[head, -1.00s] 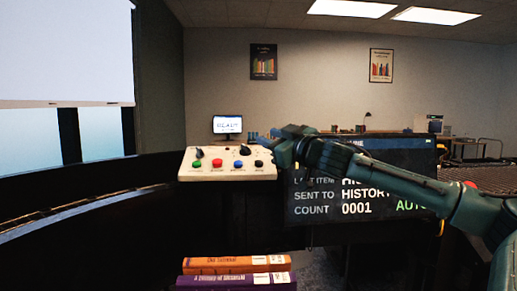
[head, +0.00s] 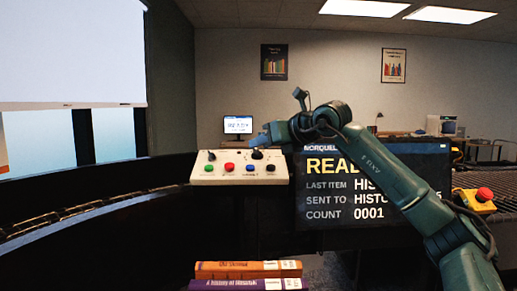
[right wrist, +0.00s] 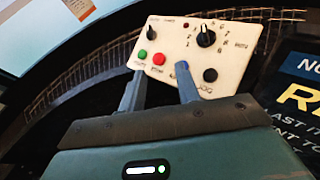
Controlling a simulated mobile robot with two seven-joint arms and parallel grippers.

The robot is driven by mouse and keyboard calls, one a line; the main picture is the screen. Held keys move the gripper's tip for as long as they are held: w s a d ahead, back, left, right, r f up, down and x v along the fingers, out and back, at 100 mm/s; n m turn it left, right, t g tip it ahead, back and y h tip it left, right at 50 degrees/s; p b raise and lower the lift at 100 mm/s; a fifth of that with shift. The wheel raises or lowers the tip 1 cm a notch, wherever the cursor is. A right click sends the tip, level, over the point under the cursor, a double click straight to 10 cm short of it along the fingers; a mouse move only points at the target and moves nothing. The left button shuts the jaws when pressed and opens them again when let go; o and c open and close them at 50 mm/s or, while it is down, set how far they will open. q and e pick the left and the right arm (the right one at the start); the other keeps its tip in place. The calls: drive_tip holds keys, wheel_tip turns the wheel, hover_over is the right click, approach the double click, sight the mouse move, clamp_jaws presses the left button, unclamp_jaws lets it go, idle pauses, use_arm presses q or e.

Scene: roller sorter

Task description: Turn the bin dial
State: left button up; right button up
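The cream control panel (head: 208,178) stands ahead of me, and it also shows in the right wrist view (right wrist: 178,55). The bin dial, a black pointer knob ringed by small marks, is at the panel's upper right (right wrist: 205,38); in the head view the dial (head: 257,155) is just below my right gripper (head: 260,141). In the right wrist view my right gripper (right wrist: 160,75) has its two fingers apart with nothing between them. The fingertips are over the panel's lower part, left of and below the dial. The right finger partly hides the blue button. My left gripper is out of view.
The panel also has a smaller black knob (right wrist: 154,29), a green button (right wrist: 142,54), a red button (right wrist: 158,59) and a black button (right wrist: 210,75). A display screen (head: 340,215) stands right of the panel. Books (head: 248,270) lie below. A red emergency button (head: 485,194) is at right.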

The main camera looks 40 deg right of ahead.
sight(257, 150)
drive_tip(key=d+r+g+h, duration=0.1)
drive_tip(key=d+h, duration=0.3)
drive_tip(key=d, duration=0.1)
drive_tip(key=p+x, duration=0.3)
drive_tip(key=x, duration=0.8)
drive_tip(key=shift+w+a+p, duration=0.1)
drive_tip(key=shift+p, duration=0.25)
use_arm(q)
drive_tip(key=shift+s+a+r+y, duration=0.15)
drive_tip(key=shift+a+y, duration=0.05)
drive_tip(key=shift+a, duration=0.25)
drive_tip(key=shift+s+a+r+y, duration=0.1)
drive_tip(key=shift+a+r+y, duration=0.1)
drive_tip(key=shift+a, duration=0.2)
use_arm(e)
drive_tip(key=shift+w+f, duration=0.35)
drive_tip(key=shift+w, duration=0.25)
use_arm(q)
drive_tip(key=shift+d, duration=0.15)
use_arm(e)
drive_tip(key=shift+f, duration=0.1)
clamp_jaws()
